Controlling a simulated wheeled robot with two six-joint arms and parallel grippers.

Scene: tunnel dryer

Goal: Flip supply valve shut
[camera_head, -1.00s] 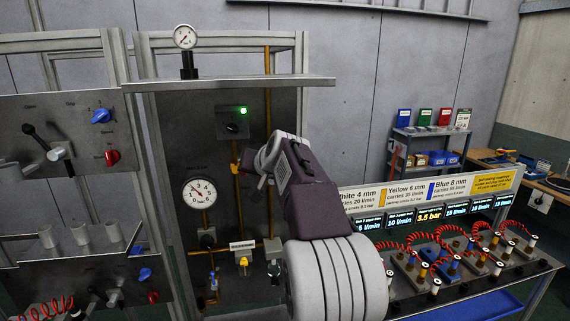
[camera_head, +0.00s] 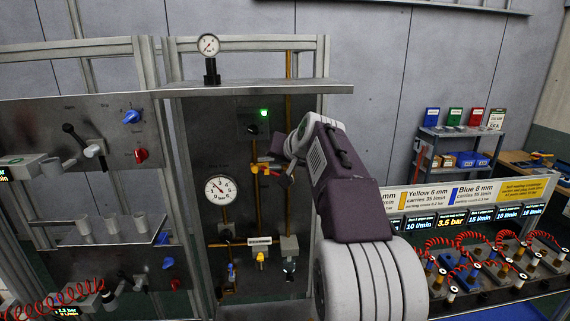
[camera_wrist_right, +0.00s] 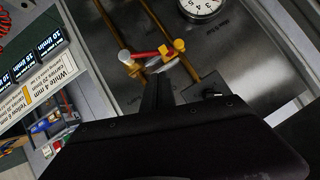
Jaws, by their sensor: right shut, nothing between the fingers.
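The supply valve has a red lever (camera_head: 272,165) beside a yellow part (camera_head: 258,169) on the brass pipework of the grey panel. In the head view the lever lies roughly level, crosswise to the upright pipes. The right wrist view shows the red lever (camera_wrist_right: 148,53) and its yellow end (camera_wrist_right: 178,46) just beyond the fingertips. My right gripper (camera_head: 287,178) is shut and empty, right beside the lever's right end. In the right wrist view its dark fingers (camera_wrist_right: 158,92) point at the lever; I cannot tell whether they touch it. My left gripper is out of view.
A pressure gauge (camera_head: 221,189) sits below left of the valve, and a green lamp (camera_head: 264,113) above. A shelf (camera_head: 255,88) juts out over the panel. A bench with coiled red hoses (camera_head: 470,255) stands to the right.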

